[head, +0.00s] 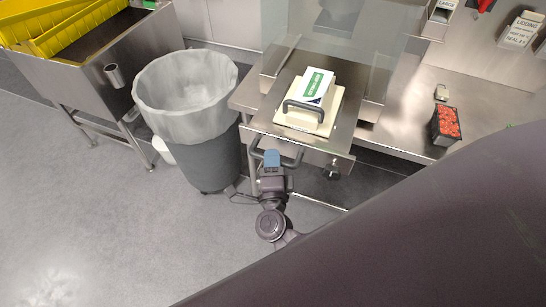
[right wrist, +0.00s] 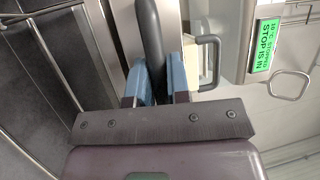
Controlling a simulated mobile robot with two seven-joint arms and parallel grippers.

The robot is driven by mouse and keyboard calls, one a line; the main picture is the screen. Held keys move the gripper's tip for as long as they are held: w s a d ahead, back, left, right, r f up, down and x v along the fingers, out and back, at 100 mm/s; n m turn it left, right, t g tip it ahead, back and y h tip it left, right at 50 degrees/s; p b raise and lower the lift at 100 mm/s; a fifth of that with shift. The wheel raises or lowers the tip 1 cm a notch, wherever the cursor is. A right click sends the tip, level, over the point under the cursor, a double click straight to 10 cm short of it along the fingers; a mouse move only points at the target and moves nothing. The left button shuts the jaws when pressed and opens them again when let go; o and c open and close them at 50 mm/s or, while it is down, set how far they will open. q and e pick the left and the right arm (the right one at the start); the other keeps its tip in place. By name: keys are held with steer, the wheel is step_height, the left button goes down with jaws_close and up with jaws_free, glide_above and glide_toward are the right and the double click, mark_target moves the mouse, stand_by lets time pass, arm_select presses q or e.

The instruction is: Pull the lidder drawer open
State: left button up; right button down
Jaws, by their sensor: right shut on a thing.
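The lidder drawer (head: 262,118) is a flat metal slide that juts out from under the lidder's clear shield (head: 335,48). A pale block (head: 321,117) with its own dark handle and a green-and-white label sits on it. The grey drawer handle (head: 292,163) runs along the drawer's front edge. My right gripper (head: 271,158) is at this handle, its blue fingers shut on the bar. In the right wrist view the grey bar (right wrist: 150,40) runs between the blue fingers (right wrist: 163,82). My left gripper is not in view.
A grey bin (head: 214,165) with a clear liner stands left of the drawer, close to it. A black tray of red fruit (head: 445,126) is on the steel counter (head: 400,123) to the right. A dark knob (head: 332,171) hangs below the drawer. The floor in front is clear.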

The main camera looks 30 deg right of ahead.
steer(key=c, duration=1.1)
jaws_free()
steer(key=v, duration=1.1)
steer(key=shift+b, duration=0.45)
steer(key=shift+w+d, duration=0.1)
steer(key=w+a+n+t+y, duration=0.1)
steer(key=w+a+n+y, duration=0.1)
steer(key=a+n+y, duration=0.5)
steer(key=s+d+f+n+g+y, duration=0.1)
steer(key=s+d+f+n+g, duration=0.3)
steer(key=d+n, duration=0.4)
steer(key=s+d+f+n+g, duration=0.3)
steer(key=s+d+f+n, duration=0.1)
steer(key=d+n, duration=0.4)
steer(key=d+f, duration=0.1)
steer(key=d, duration=0.1)
steer(key=shift+d+n+g+y, duration=0.3)
steer(key=shift+d+g+y, duration=0.05)
steer(key=shift+g+y, duration=0.05)
